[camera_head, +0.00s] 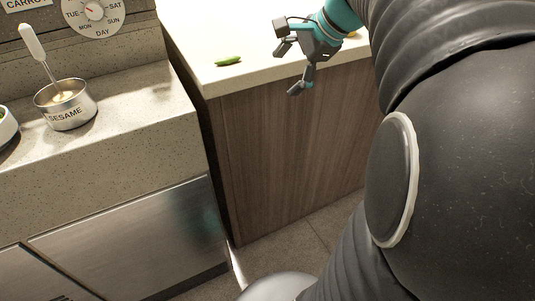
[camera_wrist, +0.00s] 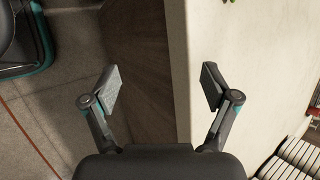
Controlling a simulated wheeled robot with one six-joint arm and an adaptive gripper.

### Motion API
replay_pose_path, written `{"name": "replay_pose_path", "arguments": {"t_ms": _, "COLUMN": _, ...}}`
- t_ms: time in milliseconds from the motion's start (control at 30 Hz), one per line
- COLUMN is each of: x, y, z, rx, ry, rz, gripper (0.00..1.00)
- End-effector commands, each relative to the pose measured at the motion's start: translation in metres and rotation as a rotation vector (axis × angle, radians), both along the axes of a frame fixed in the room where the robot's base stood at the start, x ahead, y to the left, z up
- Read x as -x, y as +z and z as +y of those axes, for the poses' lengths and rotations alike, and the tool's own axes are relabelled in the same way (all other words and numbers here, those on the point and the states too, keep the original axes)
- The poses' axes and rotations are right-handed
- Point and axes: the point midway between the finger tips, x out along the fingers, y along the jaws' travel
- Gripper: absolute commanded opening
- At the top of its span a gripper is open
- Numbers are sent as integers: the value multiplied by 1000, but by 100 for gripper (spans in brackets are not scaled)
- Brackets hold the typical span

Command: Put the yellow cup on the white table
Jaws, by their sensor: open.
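No yellow cup can be made out in either view. A small yellow-orange bit shows behind my wrist at the top of the head view, too little to identify. The pale table (camera_head: 195,25) with a wood-panelled front stands at the top middle of the head view. Its white top (camera_wrist: 255,70) also fills the right of the wrist view. My gripper (camera_head: 287,70) is at the table's front edge; it also shows in the wrist view (camera_wrist: 160,88). Its two fingers are wide apart with nothing between them.
A green pepper-like item (camera_head: 228,61) lies near the table's left corner. A speckled counter (camera_head: 150,110) at left holds a metal sesame pot (camera_head: 68,115) with a ladle. A slatted item (camera_wrist: 295,160) is at the lower right of the wrist view. Floor (camera_head: 290,235) shows below the table.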

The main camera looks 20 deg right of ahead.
Motion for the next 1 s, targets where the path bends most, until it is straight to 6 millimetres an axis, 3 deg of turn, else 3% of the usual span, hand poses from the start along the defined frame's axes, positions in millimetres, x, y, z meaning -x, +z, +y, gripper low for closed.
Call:
{"name": "replay_pose_path", "arguments": {"t_ms": 33, "x": 13, "y": -7, "z": 21, "rx": 76, "ry": 90, "rz": -9, "gripper": 86}}
{"name": "replay_pose_path", "arguments": {"t_ms": 233, "x": 72, "y": -45, "z": 76, "rx": 412, "ry": 487, "rz": -67, "gripper": 86}}
{"name": "replay_pose_path", "arguments": {"t_ms": 333, "x": 103, "y": -67, "z": 95, "rx": 593, "ry": 717, "rz": -110, "gripper": 86}}
{"name": "replay_pose_path", "arguments": {"t_ms": 500, "x": 144, "y": -98, "z": 111, "rx": 845, "ry": 1047, "rz": -181, "gripper": 86}}
{"name": "replay_pose_path", "arguments": {"t_ms": 700, "x": 162, "y": -116, "z": 114, "rx": 989, "ry": 1233, "rz": -225, "gripper": 86}}
{"name": "replay_pose_path", "arguments": {"t_ms": 1000, "x": 164, "y": -118, "z": 114, "rx": 1002, "ry": 1252, "rz": -226, "gripper": 86}}
